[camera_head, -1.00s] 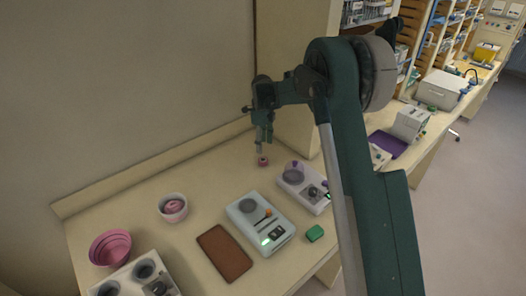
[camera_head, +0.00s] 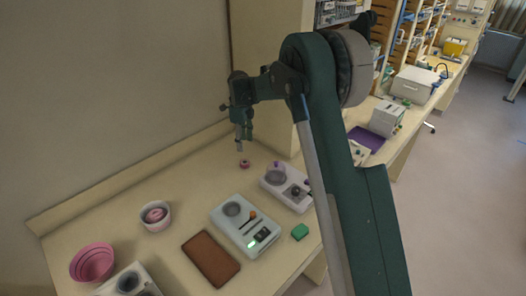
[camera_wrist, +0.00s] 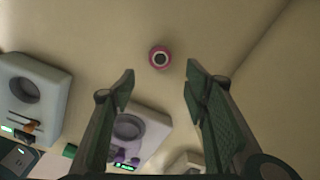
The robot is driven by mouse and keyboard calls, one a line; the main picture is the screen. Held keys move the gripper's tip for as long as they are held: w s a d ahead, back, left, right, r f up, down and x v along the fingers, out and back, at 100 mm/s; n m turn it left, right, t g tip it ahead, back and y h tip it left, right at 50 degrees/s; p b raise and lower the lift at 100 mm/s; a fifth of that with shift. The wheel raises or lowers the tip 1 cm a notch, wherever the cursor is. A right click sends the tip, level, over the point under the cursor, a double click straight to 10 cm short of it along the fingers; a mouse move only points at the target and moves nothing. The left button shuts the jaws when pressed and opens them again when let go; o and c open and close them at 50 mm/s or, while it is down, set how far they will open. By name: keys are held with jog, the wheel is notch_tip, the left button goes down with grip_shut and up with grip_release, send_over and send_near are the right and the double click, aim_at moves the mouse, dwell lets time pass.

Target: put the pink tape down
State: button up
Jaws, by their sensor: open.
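The pink tape (camera_head: 244,164) is a small ring with a dark centre. It lies flat on the beige counter near the back corner. In the wrist view the pink tape (camera_wrist: 159,58) sits beyond and between my fingertips, apart from both. My gripper (camera_head: 240,146) is above the tape, pointing down, with a gap between them. In the wrist view my gripper (camera_wrist: 158,84) has its two fingers spread wide with nothing between them.
A white device (camera_head: 272,190) stands just right of the tape, and a larger one (camera_head: 228,222) stands nearer. A brown mat (camera_head: 210,259), a white bowl with a pink thing inside (camera_head: 147,221), a pink bowl (camera_head: 92,265) and a green block (camera_head: 300,231) are around. Counter left of the tape is clear.

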jog(key=s+d+r+n+t, duration=0.2)
jog(key=s+d+r+n, duration=0.3)
jog(key=s+d+r, duration=0.55)
jog(key=s+d+r+n+t, duration=0.1)
jog(key=s+d+r+n, duration=0.55)
jog(key=s+r, duration=0.65)
jog(key=s+d+f+n+t, duration=0.1)
jog(key=s+d+f+n, duration=0.1)
jog(key=s, duration=0.8)
jog(key=s+d+f+n+t, duration=0.1)
jog(key=s+d+n, duration=0.3)
jog(key=s, duration=0.6)
jog(key=s+d+f+n+t, duration=0.1)
jog(key=s+d+f+n, duration=0.2)
jog(key=s+d, duration=0.3)
jog(key=s+n, duration=0.1)
jog(key=s, duration=0.4)
jog(key=shift+d+t, duration=0.3)
jog(key=shift+t, duration=0.1)
